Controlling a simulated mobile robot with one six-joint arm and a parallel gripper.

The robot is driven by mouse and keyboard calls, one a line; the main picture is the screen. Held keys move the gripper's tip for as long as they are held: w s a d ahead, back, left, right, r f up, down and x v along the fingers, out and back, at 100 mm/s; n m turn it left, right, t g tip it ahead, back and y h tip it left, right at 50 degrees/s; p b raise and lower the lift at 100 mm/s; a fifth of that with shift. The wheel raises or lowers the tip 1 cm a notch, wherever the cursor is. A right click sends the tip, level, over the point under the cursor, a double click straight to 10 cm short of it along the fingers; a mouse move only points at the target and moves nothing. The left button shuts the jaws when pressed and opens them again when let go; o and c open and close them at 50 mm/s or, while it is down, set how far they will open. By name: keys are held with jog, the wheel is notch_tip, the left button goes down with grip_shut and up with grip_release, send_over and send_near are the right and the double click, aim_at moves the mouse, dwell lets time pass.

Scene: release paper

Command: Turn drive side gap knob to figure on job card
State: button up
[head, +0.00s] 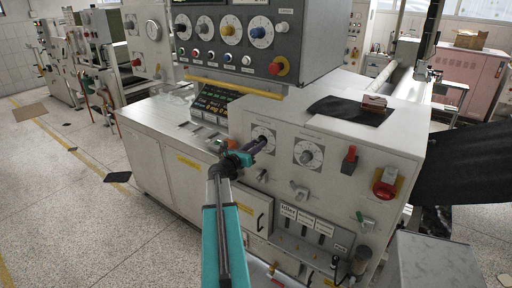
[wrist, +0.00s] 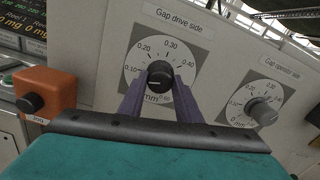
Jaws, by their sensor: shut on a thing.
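The drive side gap knob (wrist: 160,75) is a black knob on a white dial labelled "Gap drive side", marked 0.10 to 0.40 mm in the wrist view. My gripper (wrist: 159,84) has its two purple fingers shut on the knob from either side. A pale mark shows low on the knob's face, but I cannot read its setting exactly. In the head view my gripper (head: 262,143) reaches the left dial on the cabinet front and hides part of it. I cannot pick out a job card in either view.
The operator side gap knob (wrist: 263,111) sits to the right on its own dial. An orange box with a black knob (wrist: 33,103) juts out at the left. A red emergency button (head: 385,183) is further right. A control panel (head: 255,40) overhangs above.

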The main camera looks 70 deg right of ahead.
jog(key=shift+w+d+m+b, duration=0.1)
jog(key=shift+m+b, duration=0.3)
jog(key=shift+b, duration=0.25)
jog(key=shift+r+m+b, duration=0.2)
jog(key=shift+m+b, duration=12.3)
jog(key=shift+b, duration=3.8)
jog(key=o, duration=1.1)
jog(key=shift+d, duration=0.1)
jog(key=shift+c, duration=0.2)
jog(key=shift+f, duration=0.1)
